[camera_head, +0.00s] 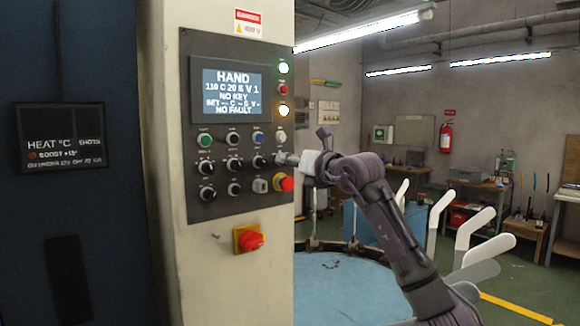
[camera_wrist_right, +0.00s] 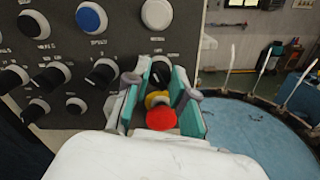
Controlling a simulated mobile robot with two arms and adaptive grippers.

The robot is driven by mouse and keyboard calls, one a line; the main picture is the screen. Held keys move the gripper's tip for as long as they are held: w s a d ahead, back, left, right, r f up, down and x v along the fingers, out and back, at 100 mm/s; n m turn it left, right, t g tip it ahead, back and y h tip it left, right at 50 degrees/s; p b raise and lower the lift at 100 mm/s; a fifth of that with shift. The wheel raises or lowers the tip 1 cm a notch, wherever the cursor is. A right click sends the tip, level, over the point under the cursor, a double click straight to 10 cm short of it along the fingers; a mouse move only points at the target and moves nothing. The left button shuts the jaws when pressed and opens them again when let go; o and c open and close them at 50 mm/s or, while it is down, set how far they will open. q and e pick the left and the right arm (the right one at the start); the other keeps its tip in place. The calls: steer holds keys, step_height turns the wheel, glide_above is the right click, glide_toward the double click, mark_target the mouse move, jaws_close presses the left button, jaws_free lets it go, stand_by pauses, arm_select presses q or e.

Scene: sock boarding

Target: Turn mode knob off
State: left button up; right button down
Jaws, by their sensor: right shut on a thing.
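The control panel (camera_head: 222,185) is a dark plate on a pale cabinet, with rows of buttons and black knobs. My right gripper (camera_head: 284,159) reaches in from the right at the right end of the middle row. In the right wrist view, the fingers (camera_wrist_right: 158,82) with teal pads are shut on a black knob (camera_wrist_right: 161,70), one on each side of it. Its label is too small to read, so I cannot tell for sure that it is the mode knob. My fingers hide this knob in the head view. My left gripper is not in view.
A red emergency stop (camera_head: 285,183) with a yellow base sits just below my gripper. The display (camera_head: 232,89) reads HAND, NO KEY and NO FAULT. A red switch (camera_head: 249,239) is lower on the cabinet. A round blue table (camera_head: 345,287) stands to the right.

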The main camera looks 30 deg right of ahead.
steer(key=m+b, duration=0.1)
steer(key=m, duration=0.4)
stand_by(0.5)
steer(key=c, duration=1)
jaws_free()
steer(key=shift+o, duration=0.2)
steer(key=s+d, duration=0.1)
steer(key=s, duration=1.1)
steer(key=shift+f, duration=0.1)
